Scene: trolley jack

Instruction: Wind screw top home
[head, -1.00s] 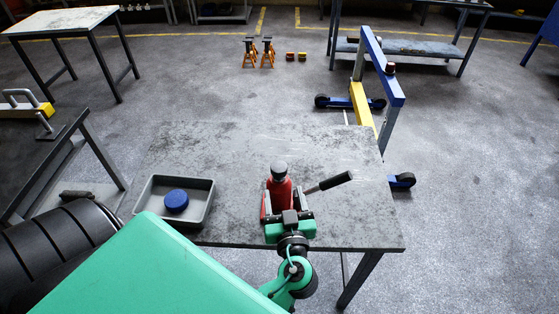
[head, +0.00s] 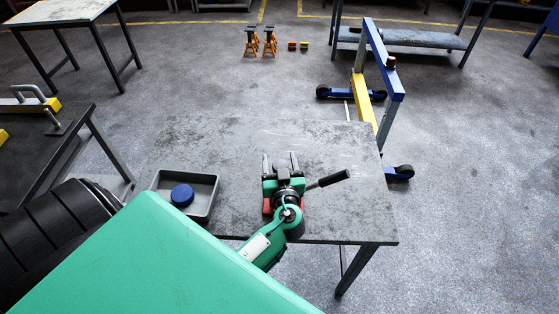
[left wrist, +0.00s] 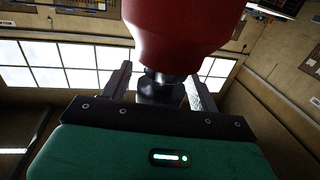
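The red jack (head: 267,208) stands on the grey table and is mostly hidden behind my left gripper in the head view; its black-gripped handle (head: 333,178) sticks out to the right. In the left wrist view its red body (left wrist: 185,30) fills the top, with the black screw top (left wrist: 160,88) below it in the picture. My left gripper (head: 280,160) is at the jack's top, fingers pointing away. In the left wrist view its fingers (left wrist: 160,90) stand either side of the screw top, with a gap visible at the left finger. My right gripper is out of view.
A grey tray (head: 207,205) with a blue round piece (head: 182,195) stands left of the jack on the table (head: 345,215). A blue and yellow hoist (head: 382,65) stands beyond the table's right side. The tabletop behind the jack is clear.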

